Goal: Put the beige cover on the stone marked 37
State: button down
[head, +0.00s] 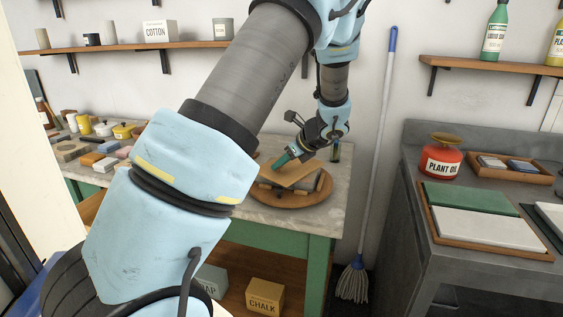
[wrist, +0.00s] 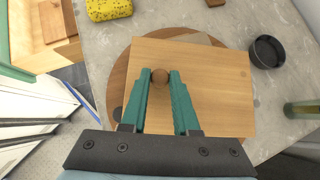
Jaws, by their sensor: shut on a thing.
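The beige cover (head: 298,176) is a flat wooden board with a small round knob (wrist: 160,77). My gripper (head: 282,160) is shut on that knob, and its green fingers also show in the wrist view (wrist: 160,82). In the head view the cover looks tilted, over a grey stone on a round wooden turntable (head: 285,200). In the wrist view the cover (wrist: 215,85) hides most of the stone; only a greyish corner (wrist: 196,39) shows beyond its far edge. I cannot read any number, nor tell if cover and stone touch.
The turntable stands on a grey-topped green bench (head: 335,205). A dark round dish (wrist: 266,52), a greenish glass cylinder (wrist: 305,109) and a yellow sponge (wrist: 108,8) lie around it. Several blocks and jars crowd the bench's left. A mop (head: 375,150) leans on the wall.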

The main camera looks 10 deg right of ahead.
jog(key=c, duration=0.7)
grip_release()
jog(key=shift+o, duration=0.2)
jog(key=b+v, duration=0.3)
jog(key=v, duration=0.9)
jog(key=s+a+f+n+g+h, duration=0.2)
jog(key=s+a+f+n+h, duration=0.1)
jog(key=s+a+n, duration=0.5)
jog(key=s+a+f+n+g+h, duration=0.2)
jog(key=s+a+f+n, duration=0.3)
jog(key=a+n, duration=1)
jog(key=shift+s+a+f+n+g+h, duration=0.3)
jog(key=shift+s+n+g, duration=0.4)
jog(key=shift+s+n, duration=1)
jog(key=shift+o, duration=0.2)
jog(key=shift+w+r, duration=0.15)
jog(key=shift+w, duration=0.1)
